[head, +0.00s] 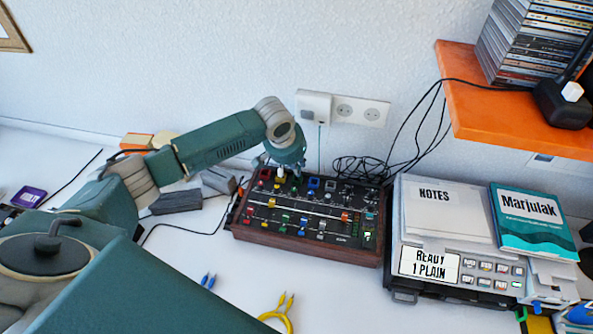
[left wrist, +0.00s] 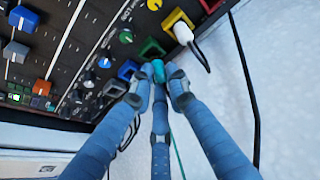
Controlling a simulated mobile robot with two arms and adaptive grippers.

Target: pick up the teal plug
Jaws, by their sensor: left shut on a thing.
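The teal plug (left wrist: 159,72) shows in the left wrist view between the fingertips of my left gripper (left wrist: 158,84). The three blue fingers are shut on it. A thin teal cable (left wrist: 178,154) trails behind the fingers. The plug is close to a green-framed socket (left wrist: 151,48) on the mixer; I cannot tell whether it touches the socket. In the head view my left gripper (head: 282,157) is at the back left edge of the black mixer (head: 300,225), and the plug is hidden there. My right gripper is not in view.
A white plug (left wrist: 183,33) sits in a yellow-framed socket beside the fingers. A wall outlet strip (head: 343,108) and tangled black cables (head: 360,168) are behind the mixer. A grey machine (head: 455,255) stands right, below an orange shelf (head: 490,110). Yellow plugs (head: 285,305) lie in front.

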